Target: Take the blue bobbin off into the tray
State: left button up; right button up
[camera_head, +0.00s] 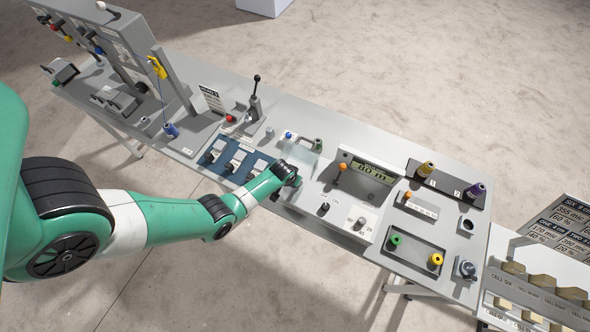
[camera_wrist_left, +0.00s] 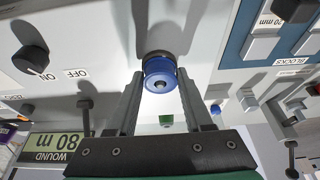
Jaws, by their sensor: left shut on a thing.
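The blue bobbin (camera_wrist_left: 160,78) is between the two fingers of my left gripper (camera_wrist_left: 158,84) in the left wrist view, in front of a white panel. A dark round part shows just behind the bobbin; I cannot tell whether the two still touch. In the head view my left gripper (camera_head: 284,184) is low over the near edge of the bench, left of the white switch panel, and the arm's end hides the bobbin. The tray (camera_head: 412,255) is dark, to the right of that panel, and holds a green bobbin (camera_head: 395,241) and a yellow bobbin (camera_head: 435,261).
A black knob (camera_head: 323,208) and an orange-topped lever (camera_head: 341,169) stand between my gripper and the tray. A display box (camera_head: 367,170) reads 80 m. Yellow and purple thread spools (camera_head: 475,190) stand farther back.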

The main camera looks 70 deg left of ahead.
pick_arm(q)
grip_shut()
jog(key=shift+r, duration=0.2)
jog(key=shift+r+p, duration=2)
jog(key=shift+p, duration=0.15)
